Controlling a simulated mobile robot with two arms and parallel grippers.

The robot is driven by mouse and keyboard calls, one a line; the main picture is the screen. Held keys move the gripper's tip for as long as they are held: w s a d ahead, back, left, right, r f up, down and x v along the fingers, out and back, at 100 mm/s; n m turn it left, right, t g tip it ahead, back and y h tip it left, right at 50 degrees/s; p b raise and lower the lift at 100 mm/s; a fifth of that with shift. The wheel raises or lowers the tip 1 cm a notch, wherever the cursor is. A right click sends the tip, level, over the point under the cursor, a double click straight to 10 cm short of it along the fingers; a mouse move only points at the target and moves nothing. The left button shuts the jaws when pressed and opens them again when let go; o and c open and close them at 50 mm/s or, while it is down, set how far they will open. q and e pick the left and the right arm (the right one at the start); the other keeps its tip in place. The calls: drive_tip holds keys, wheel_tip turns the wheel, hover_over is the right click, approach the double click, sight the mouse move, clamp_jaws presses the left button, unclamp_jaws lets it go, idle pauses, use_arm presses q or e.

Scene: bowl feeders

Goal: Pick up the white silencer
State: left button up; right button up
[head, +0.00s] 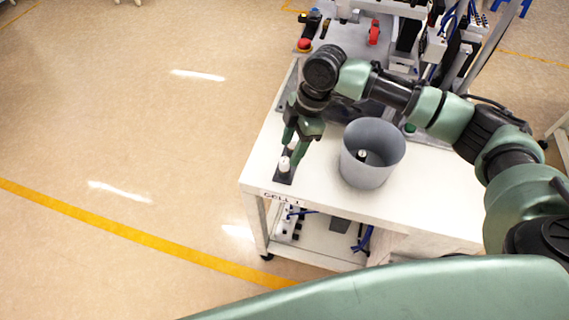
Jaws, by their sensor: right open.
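A small white silencer (284,164) stands upright on a dark narrow plate (283,179) near the left edge of the white table. Another small white piece shows just behind it, partly hidden by the gripper. My right gripper (292,152) points down over the plate, open, with its green fingers close to the white pieces. Whether a finger touches one cannot be told. My left gripper is not in view.
A grey bowl (352,172) stands on the white table (420,205) right of the gripper, with a small black and white item inside. A machine with a red button (304,44) stands behind. Bare table lies in front of the bowl.

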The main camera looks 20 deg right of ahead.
sight(285, 160)
drive_tip(key=x, duration=0.2)
drive_tip(key=p+x, duration=0.1)
drive_tip(key=x, duration=0.4)
drive_tip(key=shift+w+f+p, duration=0.15)
drive_tip(key=shift+w+p, duration=0.2)
drive_tip(key=shift+w, duration=0.05)
drive_tip(key=shift+c, duration=0.3)
clamp_jaws()
